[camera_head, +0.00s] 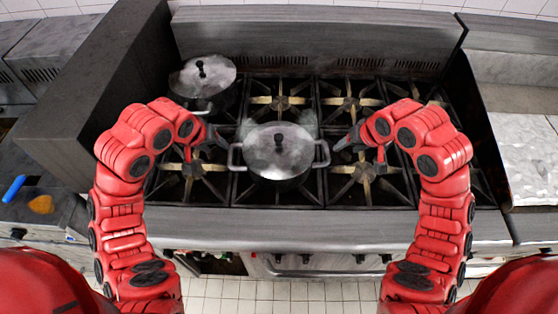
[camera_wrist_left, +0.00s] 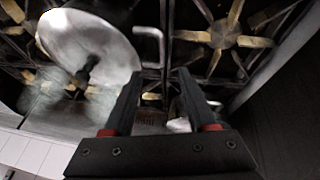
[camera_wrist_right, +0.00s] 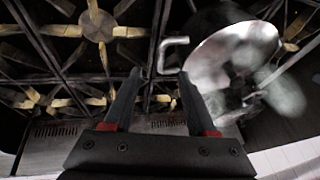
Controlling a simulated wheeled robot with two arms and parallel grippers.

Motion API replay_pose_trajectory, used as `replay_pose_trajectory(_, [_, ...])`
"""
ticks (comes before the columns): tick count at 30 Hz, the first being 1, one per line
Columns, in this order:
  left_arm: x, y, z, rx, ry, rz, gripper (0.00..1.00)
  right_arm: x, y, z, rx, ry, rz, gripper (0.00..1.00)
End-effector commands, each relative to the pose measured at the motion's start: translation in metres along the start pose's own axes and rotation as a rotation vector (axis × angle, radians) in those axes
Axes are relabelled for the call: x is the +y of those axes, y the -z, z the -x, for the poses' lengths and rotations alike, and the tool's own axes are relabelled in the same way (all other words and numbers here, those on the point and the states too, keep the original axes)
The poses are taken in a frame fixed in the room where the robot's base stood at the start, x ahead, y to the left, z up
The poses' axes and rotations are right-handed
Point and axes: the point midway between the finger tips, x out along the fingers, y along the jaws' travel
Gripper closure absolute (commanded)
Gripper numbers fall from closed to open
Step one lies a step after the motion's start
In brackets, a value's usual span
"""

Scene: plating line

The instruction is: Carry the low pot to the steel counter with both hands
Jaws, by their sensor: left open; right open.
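The low pot (camera_head: 279,170) is grey, has a steel lid with a black knob, and stands on the middle front of the stove. Its two loop handles point left and right. My left gripper (camera_head: 217,139) is open just left of and behind the left handle; in the left wrist view that handle (camera_wrist_left: 148,32) lies ahead of the open fingers (camera_wrist_left: 158,98). My right gripper (camera_head: 343,142) is open to the right of the pot; the right handle (camera_wrist_right: 172,42) lies ahead of its fingers (camera_wrist_right: 160,100). Neither gripper touches the pot. The steel counter (camera_head: 525,150) is at the right.
A second lidded pot (camera_head: 202,78) stands on the back left burner. A dark side panel (camera_head: 85,95) borders the stove at left, and a backsplash (camera_head: 310,40) rises behind. The burners right of the low pot are empty. The visible counter surface is clear.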

Motion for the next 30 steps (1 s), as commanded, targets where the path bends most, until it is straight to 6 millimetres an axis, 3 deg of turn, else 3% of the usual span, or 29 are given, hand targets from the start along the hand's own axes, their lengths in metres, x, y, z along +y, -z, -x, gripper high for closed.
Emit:
replay_pose_trajectory(5, [0.001, 0.0, -0.012, 0.0, -0.006, 0.001, 0.43, -0.001, 0.001, -0.011, 0.002, 0.004, 0.001, 0.43])
replay_pose_trajectory(14, [0.002, -0.001, -0.058, -0.002, -0.007, 0.002, 0.43, -0.002, -0.001, -0.058, -0.002, 0.005, -0.001, 0.43])
replay_pose_trajectory(24, [0.001, -0.001, -0.126, -0.006, 0.0, -0.001, 0.43, -0.002, 0.0, -0.126, -0.002, 0.002, 0.0, 0.43])
replay_pose_trajectory(30, [0.001, 0.0, -0.157, -0.002, -0.003, 0.002, 0.43, -0.002, 0.001, -0.157, -0.001, 0.003, 0.001, 0.43])
